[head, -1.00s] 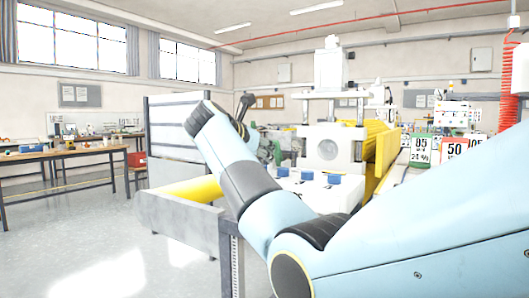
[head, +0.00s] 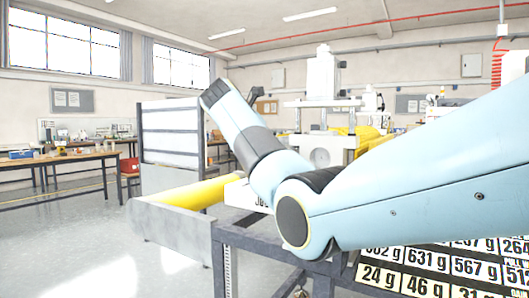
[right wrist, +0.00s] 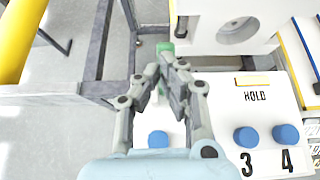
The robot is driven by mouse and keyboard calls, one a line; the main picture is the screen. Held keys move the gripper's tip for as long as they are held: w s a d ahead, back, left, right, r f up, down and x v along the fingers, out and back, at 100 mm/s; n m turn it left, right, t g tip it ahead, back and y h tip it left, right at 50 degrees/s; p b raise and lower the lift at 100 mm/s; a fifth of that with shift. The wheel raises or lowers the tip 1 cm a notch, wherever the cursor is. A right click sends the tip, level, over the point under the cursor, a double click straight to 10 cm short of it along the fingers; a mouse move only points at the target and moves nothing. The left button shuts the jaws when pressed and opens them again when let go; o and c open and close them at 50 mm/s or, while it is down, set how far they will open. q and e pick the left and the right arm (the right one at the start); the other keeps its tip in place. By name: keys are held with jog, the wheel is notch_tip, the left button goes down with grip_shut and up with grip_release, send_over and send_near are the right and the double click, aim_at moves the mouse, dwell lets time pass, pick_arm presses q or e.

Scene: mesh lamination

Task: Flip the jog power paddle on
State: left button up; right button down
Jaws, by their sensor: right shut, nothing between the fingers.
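My right gripper (right wrist: 172,62) is shut and empty in the right wrist view, above the far edge of a white control panel (right wrist: 220,105). A small green part (right wrist: 165,48) shows just beyond its fingertips; I cannot tell whether it is the jog power paddle or whether the fingers touch it. The panel carries a HOLD label and blue knobs (right wrist: 286,133), two of them over the numbers 3 and 4. In the head view my right arm hides most of the panel (head: 236,192). My left gripper is not in view.
A white machine block with a round opening (right wrist: 240,30) stands behind the panel. A yellow roller (head: 185,196) lies to the left. A board of gram-weight cards (head: 430,270) is at lower right. Workbenches (head: 60,158) stand far left, with clear floor between.

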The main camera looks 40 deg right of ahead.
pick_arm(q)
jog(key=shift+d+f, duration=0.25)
pick_arm(e)
jog(key=shift+w+d, duration=0.25)
jog(key=shift+d, duration=0.4)
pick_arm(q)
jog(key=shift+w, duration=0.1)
pick_arm(e)
jog(key=shift+d, duration=0.1)
jog(key=shift+r, duration=0.15)
pick_arm(q)
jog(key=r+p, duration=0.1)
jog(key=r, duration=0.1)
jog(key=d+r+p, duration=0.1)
jog(key=p, duration=0.1)
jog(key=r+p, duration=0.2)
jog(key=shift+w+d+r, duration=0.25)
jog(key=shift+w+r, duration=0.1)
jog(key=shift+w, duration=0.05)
pick_arm(e)
notch_tip(320, 180, up, 10)
jog(key=a, duration=0.2)
jog(key=shift+s+a+f, duration=0.2)
jog(key=shift+s+f, duration=0.05)
jog(key=shift+s, duration=0.2)
